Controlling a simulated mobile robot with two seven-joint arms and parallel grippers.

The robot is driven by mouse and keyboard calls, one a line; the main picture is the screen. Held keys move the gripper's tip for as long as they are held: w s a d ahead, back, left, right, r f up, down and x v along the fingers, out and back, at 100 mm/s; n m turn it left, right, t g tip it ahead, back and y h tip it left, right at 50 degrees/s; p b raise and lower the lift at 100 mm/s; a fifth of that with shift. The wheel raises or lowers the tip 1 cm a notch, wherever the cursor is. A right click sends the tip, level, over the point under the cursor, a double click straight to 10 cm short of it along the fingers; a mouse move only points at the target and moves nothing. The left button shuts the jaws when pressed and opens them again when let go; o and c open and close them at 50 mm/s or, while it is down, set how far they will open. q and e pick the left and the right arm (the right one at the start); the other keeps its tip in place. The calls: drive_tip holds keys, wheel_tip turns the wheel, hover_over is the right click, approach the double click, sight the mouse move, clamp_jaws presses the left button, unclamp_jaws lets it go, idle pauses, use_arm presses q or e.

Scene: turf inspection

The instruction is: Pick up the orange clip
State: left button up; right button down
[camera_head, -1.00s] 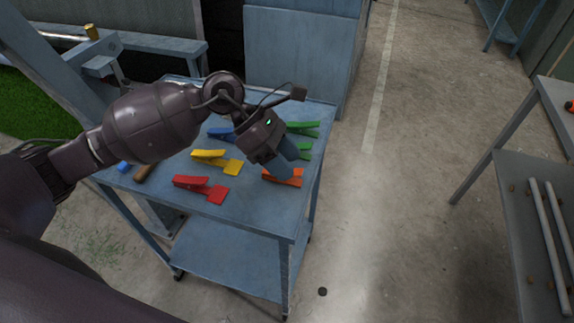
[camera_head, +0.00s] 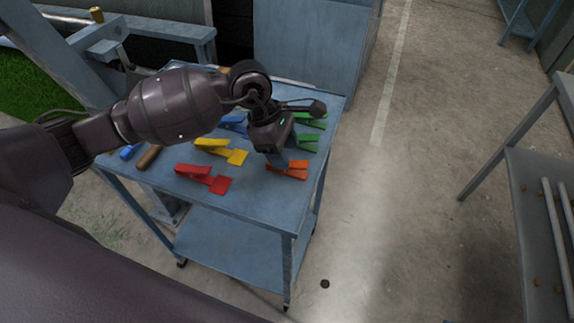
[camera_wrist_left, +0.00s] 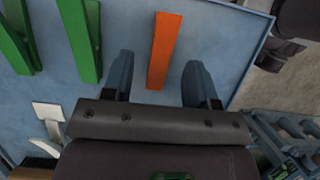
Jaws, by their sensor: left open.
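The orange clip (camera_head: 287,170) lies on the blue cart top near its right front edge. In the left wrist view the orange clip (camera_wrist_left: 163,50) lies lengthwise ahead of the gap between the fingers, its near end reaching between the fingertips. My left gripper (camera_head: 282,160) is above the cart, close to the clip. In the left wrist view the left gripper (camera_wrist_left: 160,72) is open, with one blue-grey finger on each side of the clip's near end and nothing held. I cannot tell its exact height. My right gripper is not in view.
On the cart top (camera_head: 255,205) lie red (camera_head: 204,178), yellow (camera_head: 221,151), blue (camera_head: 234,125) and green clips (camera_head: 306,142), and a brown handle (camera_head: 149,157). A grey table (camera_head: 535,190) stands at right. The floor between is mostly clear.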

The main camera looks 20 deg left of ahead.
use_arm(q)
drive_tip(key=x, duration=0.4)
drive_tip(key=shift+s+a+f, duration=0.1)
drive_tip(key=shift+a, duration=0.1)
drive_tip(key=c, duration=0.8)
